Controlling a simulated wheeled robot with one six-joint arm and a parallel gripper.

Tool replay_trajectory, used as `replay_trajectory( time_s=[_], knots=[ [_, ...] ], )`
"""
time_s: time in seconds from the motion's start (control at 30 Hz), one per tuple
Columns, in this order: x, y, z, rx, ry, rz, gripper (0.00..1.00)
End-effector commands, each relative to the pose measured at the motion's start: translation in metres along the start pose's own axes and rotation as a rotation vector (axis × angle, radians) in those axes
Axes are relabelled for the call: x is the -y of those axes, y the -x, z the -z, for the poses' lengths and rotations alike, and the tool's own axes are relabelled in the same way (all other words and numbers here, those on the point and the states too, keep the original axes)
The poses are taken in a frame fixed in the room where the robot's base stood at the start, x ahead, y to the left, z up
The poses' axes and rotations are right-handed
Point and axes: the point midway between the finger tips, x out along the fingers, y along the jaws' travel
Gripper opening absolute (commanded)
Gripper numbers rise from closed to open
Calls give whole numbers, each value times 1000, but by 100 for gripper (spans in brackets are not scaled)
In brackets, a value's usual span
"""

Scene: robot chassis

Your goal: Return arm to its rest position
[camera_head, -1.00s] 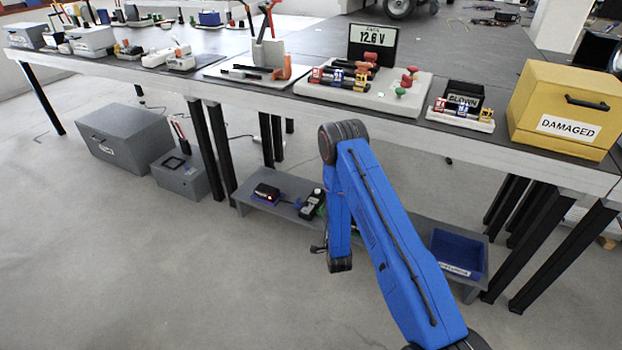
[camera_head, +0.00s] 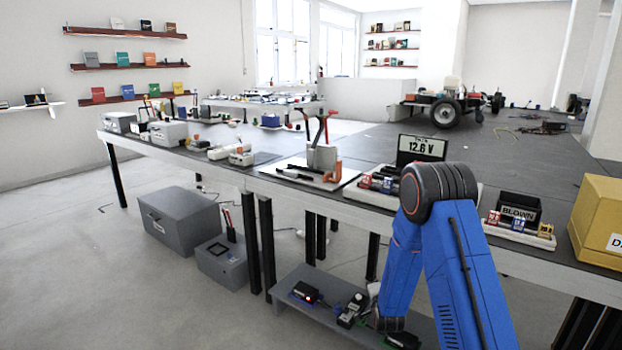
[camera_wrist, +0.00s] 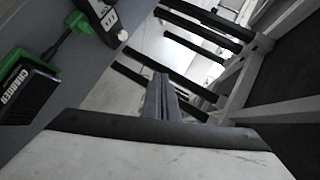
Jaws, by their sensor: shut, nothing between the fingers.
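My blue arm is folded in front of the long workbench (camera_head: 225,172), its dark elbow joint standing up before the bench's front edge in the head view. The arm's lower end hangs near the low grey shelf (camera_head: 290,318) under the bench. My gripper (camera_wrist: 163,80) shows in the wrist view with its fingers together and nothing between them. In that view it points toward dark bench legs and the floor, apart from the charger (camera_wrist: 28,88) at left. The gripper's fingers are not clearly visible in the head view.
On the bench stand a 12.6 V display (camera_head: 421,149), a tool holder (camera_head: 322,157), a BLOWN bin (camera_head: 518,207) and a yellow box (camera_head: 597,220). Grey boxes (camera_head: 180,222) sit on the floor at left. Open floor lies at the front left.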

Motion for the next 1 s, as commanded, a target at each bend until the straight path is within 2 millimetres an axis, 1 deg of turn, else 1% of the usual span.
replay_trajectory(
  time_s=[0.03, 0.2, 0.37, 0.5, 0.77, 1.0],
  knots=[
    [14, 8, 5, 4, 22, -8, 0],
    [45, 34, 16, 27, 107, -58, 0],
    [71, 64, 26, 53, 189, -103, 0],
    [92, 92, 35, 78, 262, -139, 0],
    [122, 153, 48, 133, 397, -205, 0],
    [142, 216, 60, 189, 525, -259, 0]
  ],
)
